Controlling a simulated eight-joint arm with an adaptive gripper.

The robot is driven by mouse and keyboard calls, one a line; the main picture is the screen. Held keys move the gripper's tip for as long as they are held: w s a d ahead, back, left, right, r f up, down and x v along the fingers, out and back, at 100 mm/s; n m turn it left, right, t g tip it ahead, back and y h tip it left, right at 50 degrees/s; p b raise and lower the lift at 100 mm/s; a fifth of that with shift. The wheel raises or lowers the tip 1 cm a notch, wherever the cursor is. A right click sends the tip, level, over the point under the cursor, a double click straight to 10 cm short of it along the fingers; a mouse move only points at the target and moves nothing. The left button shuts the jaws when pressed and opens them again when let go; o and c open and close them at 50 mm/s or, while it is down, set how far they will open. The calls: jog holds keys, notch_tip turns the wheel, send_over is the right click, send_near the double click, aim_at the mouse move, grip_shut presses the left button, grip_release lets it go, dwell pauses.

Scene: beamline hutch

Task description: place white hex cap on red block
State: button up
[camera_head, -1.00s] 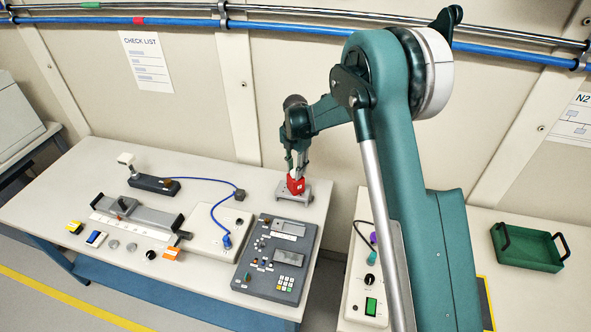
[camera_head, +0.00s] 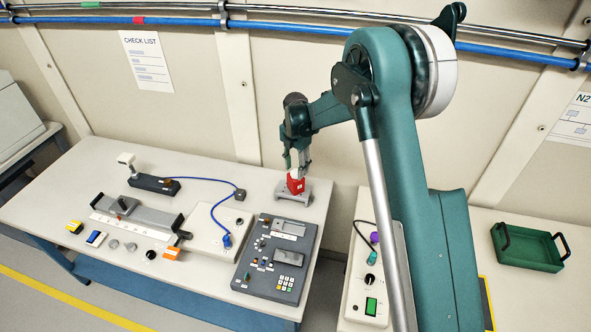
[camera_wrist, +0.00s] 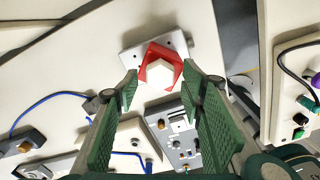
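The red block (camera_head: 295,187) stands on a grey base plate (camera_head: 306,194) near the back right edge of the bench. The white hex cap (camera_wrist: 160,73) sits on top of the red block, which also shows in the wrist view (camera_wrist: 150,54) around the cap. My gripper (camera_head: 296,164) is just above the block. In the wrist view its two green fingers (camera_wrist: 160,78) are spread apart, with clear room on both sides of the cap, and hold nothing. In the head view the cap is small and partly hidden by the fingers.
A dark grey control panel (camera_head: 262,287) lies in front of the block. A blue cable (camera_head: 213,212) and a grey rail fixture (camera_head: 150,216) lie to the left. A green tray (camera_head: 528,262) and a white control box (camera_head: 360,290) stand on the right bench, across a gap.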

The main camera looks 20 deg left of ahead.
aim_at(296, 172)
notch_tip(296, 172, up, 11)
jog(key=shift+r+b, duration=0.15)
jog(key=shift+b, duration=0.2)
dwell(0.7)
jog(key=s+d+r+m+t, duration=0.1)
jog(key=s+d+r+m, duration=0.4)
jog(key=d+r, duration=0.3)
jog(key=s+d+r+m+t, duration=0.1)
jog(key=s+d+r+m, duration=0.4)
jog(key=d, duration=0.5)
jog(key=s+d+r+m+t, duration=0.1)
jog(key=s+d+r+m, duration=0.5)
jog(key=d, duration=0.3)
jog(key=s+d+f+m+t, duration=0.1)
jog(key=s+d+m+t, duration=0.1)
jog(key=s+d+m, duration=0.5)
jog(key=s+d+f+m+t, duration=0.1)
jog(key=s+d+m, duration=0.7)
jog(key=s, duration=1.1)
jog(key=d+t, duration=0.1)
jog(key=d, duration=0.2)
jog(key=shift+s+d+f, duration=0.25)
jog(key=shift+s+f, duration=0.05)
jog(key=shift+s, duration=0.1)
